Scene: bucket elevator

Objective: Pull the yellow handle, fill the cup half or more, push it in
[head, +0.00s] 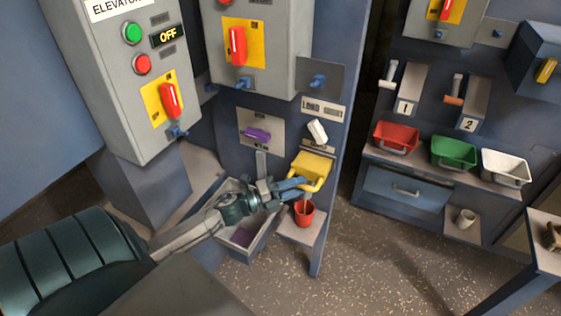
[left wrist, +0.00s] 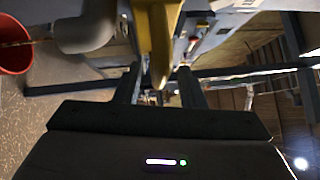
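The yellow handle (head: 312,169) is on a tilted-out yellow chute below the "LOAD" sign. My left gripper (head: 303,188) is at its front bar, one finger on each side. In the left wrist view the yellow handle (left wrist: 160,40) runs between the fingers, which appear closed on it; the contact itself is partly hidden. The red cup (head: 304,212) stands upright on a small ledge just below the chute. A thin brownish stream or rod shows over its mouth; the red cup (left wrist: 14,45) also shows at the left wrist view's edge. Its fill level cannot be read. My right gripper is out of view.
A control box on the left has a green button (head: 132,33), a red button (head: 142,65), an "OFF" display (head: 167,36) and a red lever (head: 169,101). A grey bin (head: 230,188) lies beside my forearm. Red (head: 396,136), green and white bins stand right. Open floor lies in front.

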